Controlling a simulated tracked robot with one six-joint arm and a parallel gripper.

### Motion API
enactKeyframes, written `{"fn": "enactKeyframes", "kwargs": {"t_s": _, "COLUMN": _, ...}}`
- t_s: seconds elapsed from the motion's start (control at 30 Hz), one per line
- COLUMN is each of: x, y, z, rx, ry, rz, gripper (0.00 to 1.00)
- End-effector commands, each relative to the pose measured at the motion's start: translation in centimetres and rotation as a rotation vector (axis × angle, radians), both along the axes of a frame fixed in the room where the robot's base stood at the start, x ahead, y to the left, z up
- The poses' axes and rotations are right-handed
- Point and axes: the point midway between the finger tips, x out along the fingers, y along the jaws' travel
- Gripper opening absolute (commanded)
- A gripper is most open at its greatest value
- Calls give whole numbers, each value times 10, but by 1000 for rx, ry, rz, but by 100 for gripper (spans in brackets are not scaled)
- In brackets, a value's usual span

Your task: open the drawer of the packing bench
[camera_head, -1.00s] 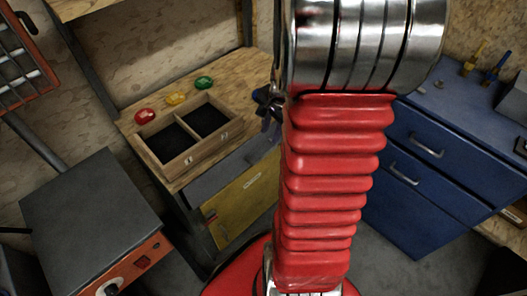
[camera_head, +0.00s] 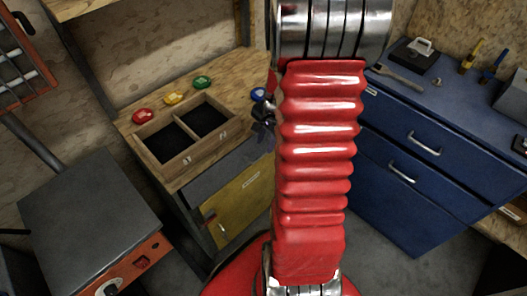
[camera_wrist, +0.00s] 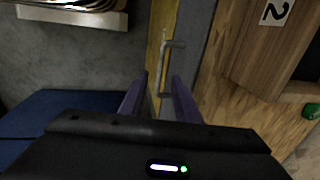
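The packing bench (camera_head: 232,84) has a wooden top, with a grey drawer front (camera_head: 215,178) under it that looks shut. My gripper (camera_head: 263,132) is small and dark in the head view, at the right end of that front, partly hidden by my arm. In the wrist view, my two fingers (camera_wrist: 160,84) are apart and empty. A grey metal bar handle (camera_wrist: 166,68) shows between and just beyond them, beside the grey front (camera_wrist: 203,62). I cannot tell whether the fingers touch it.
A two-compartment wooden tray (camera_head: 188,158) and several coloured discs, one red (camera_head: 143,115), sit on the bench. A yellow front (camera_head: 240,207) lies below the drawer. A blue cabinet (camera_head: 400,150) stands right, a grey-topped unit (camera_head: 85,215) left. Grey floor lies between bench and cabinet.

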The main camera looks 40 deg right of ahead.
Motion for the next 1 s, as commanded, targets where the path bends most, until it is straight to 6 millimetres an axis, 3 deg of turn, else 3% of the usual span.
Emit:
{"fn": "enactKeyframes", "kwargs": {"t_s": 0.53, "x": 12, "y": 1, "z": -60, "rx": 1, "ry": 0, "rz": 0, "gripper": 29}}
{"fn": "enactKeyframes", "kwargs": {"t_s": 1.0, "x": 14, "y": 1, "z": -68, "rx": -1, "ry": 0, "rz": 2, "gripper": 29}}
